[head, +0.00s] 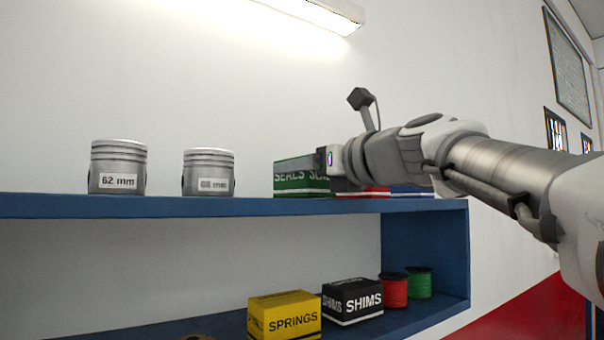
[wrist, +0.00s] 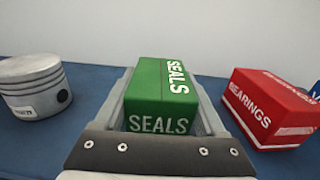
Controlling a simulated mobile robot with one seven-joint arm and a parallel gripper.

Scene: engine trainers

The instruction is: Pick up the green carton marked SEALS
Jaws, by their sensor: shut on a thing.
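The green carton marked SEALS (head: 292,178) stands on the top of the blue shelf in the head view, partly hidden behind my gripper. In the wrist view the green carton (wrist: 160,92) lies between the two fingers of my gripper (wrist: 165,100), with white SEALS lettering on its top and near face. My gripper is shut on the carton, a finger along each side. In the head view the carton's base appears at the shelf top; I cannot tell whether it is lifted. My gripper (head: 322,166) hides its right part.
A red BEARINGS carton (wrist: 270,108) stands close to the right, with a blue carton (wrist: 315,92) beyond it. A piston (wrist: 34,88) is to the left; a 62 mm piston (head: 118,167) stands farther left. The blue shelf (head: 60,205) has yellow SPRINGS (head: 285,316) and black SHIMS (head: 352,301) cartons below.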

